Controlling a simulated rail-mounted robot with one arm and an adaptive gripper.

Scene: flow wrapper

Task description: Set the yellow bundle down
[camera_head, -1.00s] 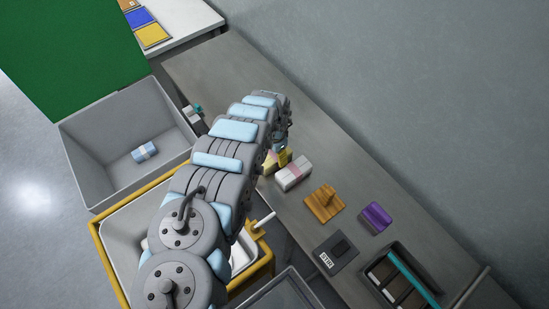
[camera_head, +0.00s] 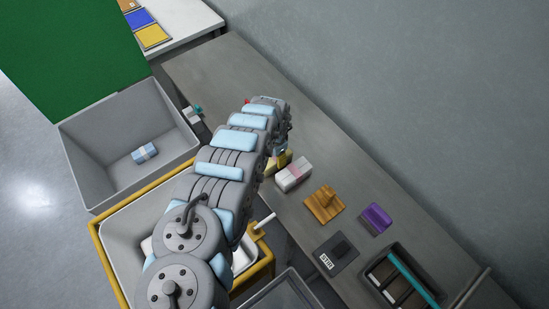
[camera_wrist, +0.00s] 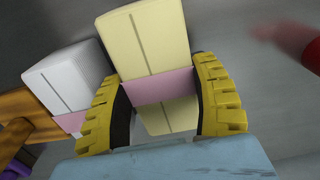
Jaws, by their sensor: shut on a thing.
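The yellow bundle (camera_wrist: 155,38) is pale yellow with a pink band around its middle. My gripper (camera_wrist: 158,78) is shut on it in the wrist view, with a yellow ribbed finger on each side near the band. In the head view my arm hides most of the bundle (camera_head: 271,166); a small part shows over the grey worktop (camera_head: 345,175), left of a white bundle (camera_head: 293,177). I cannot tell whether the yellow bundle touches the worktop. The white bundle also shows close on the left in the wrist view (camera_wrist: 68,78).
A wooden block with a handle (camera_head: 323,204), a purple block (camera_head: 376,217) and a dark labelled plate (camera_head: 337,254) lie to the right. A yellow-rimmed bin (camera_head: 104,250) and a grey bin (camera_head: 85,165) stand at left. A blurred red thing (camera_wrist: 300,38) shows in the wrist view.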

